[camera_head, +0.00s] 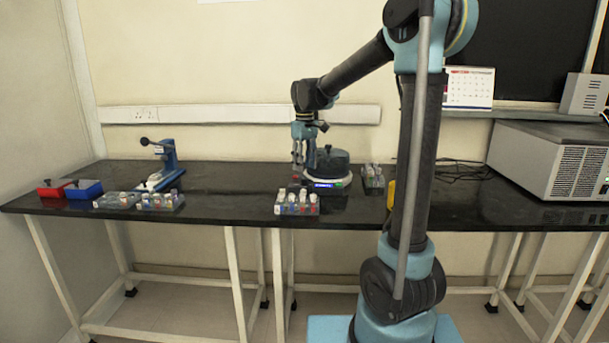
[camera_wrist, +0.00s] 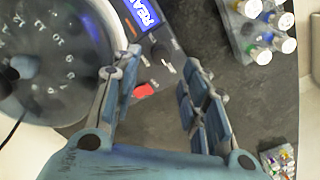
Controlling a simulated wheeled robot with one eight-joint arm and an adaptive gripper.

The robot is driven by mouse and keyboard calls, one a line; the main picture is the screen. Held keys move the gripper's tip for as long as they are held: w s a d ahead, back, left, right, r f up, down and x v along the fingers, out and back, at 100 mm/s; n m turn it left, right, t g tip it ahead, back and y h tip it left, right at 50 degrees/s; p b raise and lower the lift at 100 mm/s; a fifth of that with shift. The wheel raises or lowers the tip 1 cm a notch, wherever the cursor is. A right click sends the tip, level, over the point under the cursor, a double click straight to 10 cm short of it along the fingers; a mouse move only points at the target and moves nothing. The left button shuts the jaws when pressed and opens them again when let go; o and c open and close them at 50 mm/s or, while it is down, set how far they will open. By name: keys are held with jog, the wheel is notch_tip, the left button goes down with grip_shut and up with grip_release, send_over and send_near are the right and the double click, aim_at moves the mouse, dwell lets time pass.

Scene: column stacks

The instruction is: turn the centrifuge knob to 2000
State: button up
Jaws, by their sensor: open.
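The lit display (camera_wrist: 141,14) is at the top, and a red part (camera_wrist: 144,90) shows between my fingers. My gripper (camera_head: 297,160) is open and empty, pointing down at the centrifuge's left side. It also shows in the wrist view (camera_wrist: 163,62).
A rack of capped vials (camera_head: 297,204) stands in front of the centrifuge, and another rack (camera_head: 374,180) stands to its right. The bench left of centre is clear.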

aim_at(305, 178)
notch_tip(305, 178, up, 7)
jog(key=shift+f, duration=0.15)
dwell(0.4)
jog(key=s+d+f+m, duration=0.2)
jog(key=s+d, duration=0.7)
jog(key=s+d+f+m, duration=0.2)
jog(key=s+d+f, duration=0.2)
jog(key=s+f, duration=0.2)
jog(key=s+d+f+m+t, duration=0.1)
jog(key=s+d+f+m, duration=0.1)
jog(key=s+d+f, duration=0.2)
jog(key=s+d+f+m+t, duration=0.1)
jog(key=s+d+f, duration=0.3)
jog(key=s+f, duration=0.6)
jog(key=s+m, duration=0.1)
jog(key=s, duration=0.2)
jog(key=shift+d+m, duration=0.25)
jog(key=shift+m, duration=0.05)
